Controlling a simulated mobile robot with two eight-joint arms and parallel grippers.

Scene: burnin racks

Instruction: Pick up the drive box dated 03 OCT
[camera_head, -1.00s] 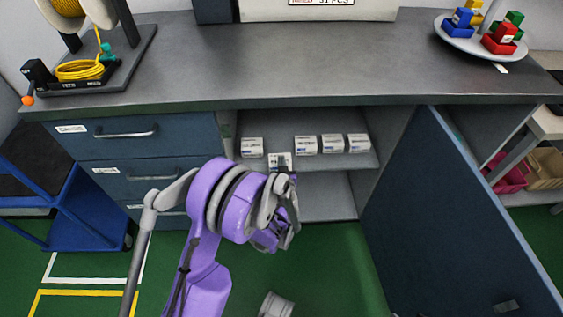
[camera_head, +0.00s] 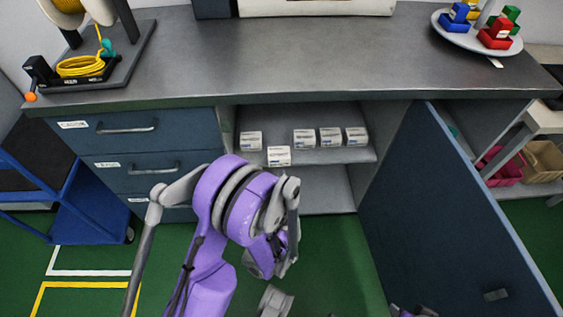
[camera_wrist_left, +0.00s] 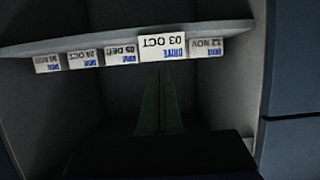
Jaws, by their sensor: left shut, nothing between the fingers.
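The drive box dated 03 OCT (camera_head: 278,157) is a small white box with a printed label. It stands on the cabinet shelf, forward of the row of other boxes. In the left wrist view, which is upside down, its label (camera_wrist_left: 161,46) reads "03 OCT" and "DRIVE". My left gripper (camera_head: 291,188) is in front of the cabinet, a little below and to the right of this box, apart from it. It is shut and empty; its fingers are hard to make out in the dark wrist view.
Similar boxes stand beside it: 12 NOV (camera_wrist_left: 205,47) on one side, 05 DEC (camera_wrist_left: 118,53) and others on the other. The shelf (camera_head: 220,45) lies under the worktop... The open cabinet door (camera_head: 440,210) stands right. Drawers (camera_head: 190,125) are left.

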